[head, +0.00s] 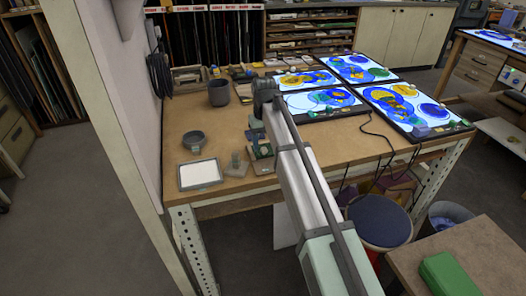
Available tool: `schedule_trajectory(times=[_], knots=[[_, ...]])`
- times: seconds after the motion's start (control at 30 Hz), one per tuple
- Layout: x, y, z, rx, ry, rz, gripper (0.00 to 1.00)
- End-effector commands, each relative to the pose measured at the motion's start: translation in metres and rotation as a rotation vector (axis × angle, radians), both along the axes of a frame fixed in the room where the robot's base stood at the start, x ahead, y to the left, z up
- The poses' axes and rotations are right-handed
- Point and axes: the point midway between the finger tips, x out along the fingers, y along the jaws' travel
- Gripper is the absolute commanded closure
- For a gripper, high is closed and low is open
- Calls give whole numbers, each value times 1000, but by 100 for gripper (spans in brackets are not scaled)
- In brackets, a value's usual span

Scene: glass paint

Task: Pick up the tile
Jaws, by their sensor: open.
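My arm reaches over the workbench (227,136) from the lower right. Its dark wrist bends down at the bench's middle, and my gripper (257,137) is low there, small and partly hidden by the arm. It is open. A small green flat piece (263,152) lies just below it; I cannot tell whether this is the tile or whether they touch. A white flat square in a grey frame (200,174) lies at the bench's front left corner, apart from the gripper. I cannot tell which piece is the task's tile.
A dark round bowl (194,140), a dark pot (219,93) and a small grey stand (236,165) are left of my gripper. Several lit panels with coloured glass (404,104) fill the bench's right side. A wall (113,110) borders the left. Bare wood lies between.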

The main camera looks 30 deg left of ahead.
Motion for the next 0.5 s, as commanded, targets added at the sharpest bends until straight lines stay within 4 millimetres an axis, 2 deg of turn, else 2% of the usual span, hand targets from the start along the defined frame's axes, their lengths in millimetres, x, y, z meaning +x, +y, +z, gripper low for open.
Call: schedule_trajectory(times=[0.03, 0.13, 0.37, 0.5], knots=[[-1, -1, -8, -1, 1, 0, 47], [0, 0, -17, 0, 0, -1, 47], [0, 0, -19, 1, -1, -1, 47], [0, 0, -19, 1, -1, -1, 58]])
